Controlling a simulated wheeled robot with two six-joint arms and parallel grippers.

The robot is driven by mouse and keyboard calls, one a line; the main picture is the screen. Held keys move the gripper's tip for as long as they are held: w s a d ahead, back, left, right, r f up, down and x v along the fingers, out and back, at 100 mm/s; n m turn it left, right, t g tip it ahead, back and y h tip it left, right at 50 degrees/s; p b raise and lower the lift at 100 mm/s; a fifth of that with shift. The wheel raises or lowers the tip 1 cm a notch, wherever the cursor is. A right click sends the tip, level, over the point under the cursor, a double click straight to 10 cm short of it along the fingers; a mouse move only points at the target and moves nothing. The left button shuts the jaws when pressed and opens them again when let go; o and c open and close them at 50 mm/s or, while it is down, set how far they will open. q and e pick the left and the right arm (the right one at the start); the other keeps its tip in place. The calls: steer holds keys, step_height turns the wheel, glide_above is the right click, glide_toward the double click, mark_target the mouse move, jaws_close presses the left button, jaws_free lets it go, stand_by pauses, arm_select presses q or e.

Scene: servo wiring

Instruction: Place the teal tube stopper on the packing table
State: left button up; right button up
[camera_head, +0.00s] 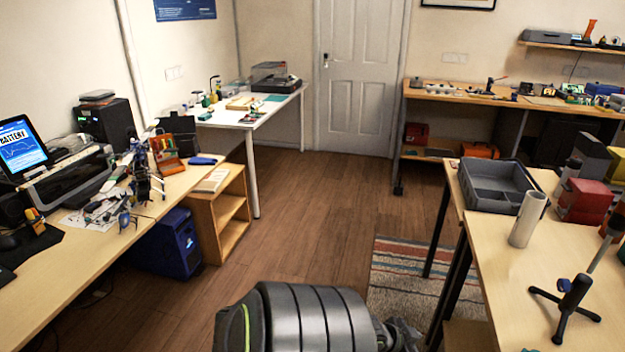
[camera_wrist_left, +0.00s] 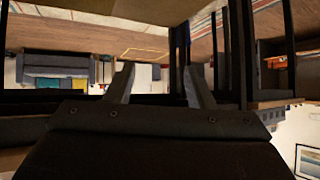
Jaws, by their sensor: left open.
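I cannot make out the teal tube stopper for certain in either view. A tiny teal edge (camera_head: 530,350) shows at the very bottom of the head view, too cut off to identify. The nearest wooden table on the right (camera_head: 505,280) may be the packing table, but I cannot tell. My left gripper (camera_head: 402,336) is low at the bottom centre of the head view, beside that table's left edge. In the left wrist view its two fingers (camera_wrist_left: 160,88) are spread apart with nothing held between them. My right gripper is not in view.
The right tables hold a grey divided tray (camera_head: 500,185), a pale upright tube (camera_head: 528,218), a black tripod stand (camera_head: 567,300) and red boxes (camera_head: 585,200). Dark table legs stand close to my left gripper. The wooden floor (camera_head: 320,215) is open ahead; a striped rug (camera_head: 400,275) lies on it.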

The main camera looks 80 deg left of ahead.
arm_select(q)
steer(key=s+d+f+g, duration=0.3)
steer(key=s+d+f, duration=0.1)
steer(key=s+f, duration=0.6)
steer(key=s+d+f+n+g, duration=0.1)
steer(key=s+d+f+g, duration=0.2)
steer(key=s+f, duration=0.8)
step_height(320, 180, down, 4)
steer(key=shift+d+f+g+y, duration=0.2)
steer(key=shift+d+g+y, duration=0.2)
steer(key=shift+d, duration=0.65)
steer(key=shift+o, duration=0.5)
steer(key=s+d+f+g+h, duration=0.1)
steer(key=s+d+f+g, duration=0.1)
steer(key=s+d+f, duration=0.3)
steer(key=s+d, duration=0.4)
steer(key=shift+s+d+g, duration=0.3)
steer(key=shift+s+d, duration=0.1)
